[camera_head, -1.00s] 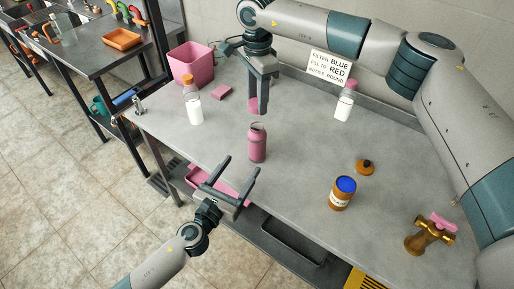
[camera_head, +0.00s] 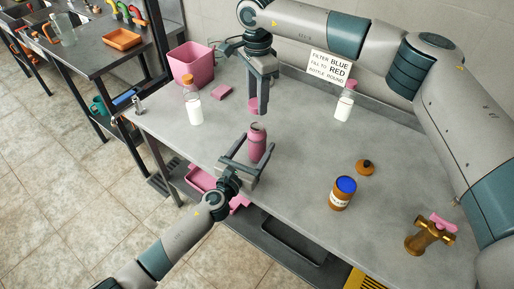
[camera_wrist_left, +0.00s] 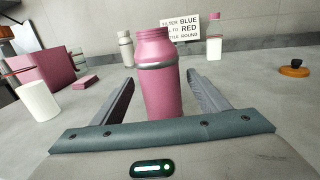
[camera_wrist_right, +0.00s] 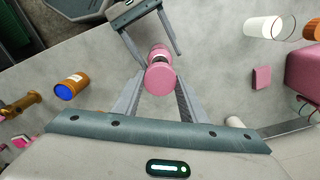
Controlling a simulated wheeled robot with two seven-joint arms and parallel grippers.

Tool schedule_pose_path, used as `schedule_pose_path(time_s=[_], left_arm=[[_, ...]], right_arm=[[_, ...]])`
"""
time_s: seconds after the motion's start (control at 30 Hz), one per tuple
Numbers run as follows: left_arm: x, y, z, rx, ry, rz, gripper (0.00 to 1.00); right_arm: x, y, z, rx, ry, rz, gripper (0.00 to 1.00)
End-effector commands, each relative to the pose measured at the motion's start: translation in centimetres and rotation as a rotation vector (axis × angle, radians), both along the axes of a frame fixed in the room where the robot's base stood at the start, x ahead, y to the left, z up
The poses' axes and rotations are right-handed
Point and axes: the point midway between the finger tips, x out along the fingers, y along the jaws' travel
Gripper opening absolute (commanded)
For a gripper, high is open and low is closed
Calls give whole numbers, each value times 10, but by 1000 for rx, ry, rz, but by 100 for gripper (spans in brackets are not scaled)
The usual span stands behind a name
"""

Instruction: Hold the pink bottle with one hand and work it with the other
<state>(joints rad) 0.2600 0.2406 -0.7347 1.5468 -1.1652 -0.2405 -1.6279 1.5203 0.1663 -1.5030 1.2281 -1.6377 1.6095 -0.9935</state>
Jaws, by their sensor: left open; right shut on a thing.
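The pink bottle (camera_head: 257,146) stands upright on the grey table, with its neck bare and a grey ring below it in the left wrist view (camera_wrist_left: 158,88). My left gripper (camera_head: 252,150) is open, with one finger on each side of the bottle. In the left wrist view gaps show between both fingers and the bottle. My right gripper (camera_head: 258,110) points down above and behind the bottle. It is shut on a pink cap (camera_head: 252,105), which shows as a round disc in the right wrist view (camera_wrist_right: 160,79). The cap is apart from the bottle.
An orange jar with blue top (camera_head: 342,193), a dark-knobbed orange lid (camera_head: 365,167) and a brass tap (camera_head: 428,236) stand right. White-filled bottles (camera_head: 194,106) (camera_head: 344,105), a pink block (camera_head: 222,91), a pink bin (camera_head: 191,66) and a sign (camera_head: 329,67) stand farther back.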

Motion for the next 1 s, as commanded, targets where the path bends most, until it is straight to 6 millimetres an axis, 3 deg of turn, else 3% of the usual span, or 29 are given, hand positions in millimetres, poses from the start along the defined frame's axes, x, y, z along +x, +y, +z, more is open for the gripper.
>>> schedule_pose_path(time_s=[0.2, 0.5, 0.77, 1.0], left_arm=[[11, -5, 0, 0, 1, 1, 68], [12, -6, 0, 0, 0, 0, 68], [12, -6, 0, 0, 0, 0, 8], [12, -6, 0, 0, 1, 0, 5]], right_arm=[[0, 0, 0, 0, 0, 0, 18], [0, 0, 0, 0, 0, 0, 18], [0, 0, 0, 0, 0, 0, 18], [0, 0, -10, 0, 1, 0, 18]])
